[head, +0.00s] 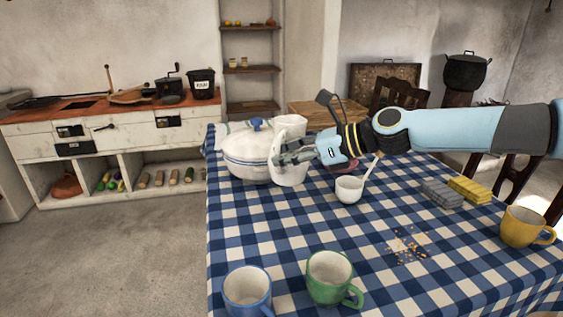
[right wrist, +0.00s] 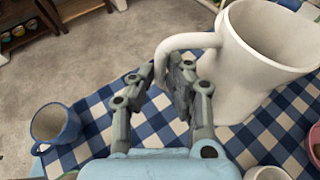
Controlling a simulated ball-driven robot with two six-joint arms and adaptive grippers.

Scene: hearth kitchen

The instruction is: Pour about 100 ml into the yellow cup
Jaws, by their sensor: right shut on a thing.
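A white jug (head: 288,172) is at the back left of the table, overlapping the white tureen in the head view. My right gripper (head: 284,156) is shut on its handle. In the right wrist view the fingers (right wrist: 175,85) are on either side of the handle, and the jug (right wrist: 250,70) looks upright. I cannot tell whether its base touches the cloth, and its contents do not show. The yellow cup (head: 520,228) stands upright at the table's right side, well apart from the jug. My left gripper is not in view.
A tureen (head: 246,152) stands behind the jug. A white mortar (head: 349,190) with a pestle, grey (head: 441,194) and yellow (head: 470,190) sponges and crumbs (head: 408,248) lie between jug and yellow cup. Blue (head: 247,291) and green (head: 329,280) mugs stand at the front.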

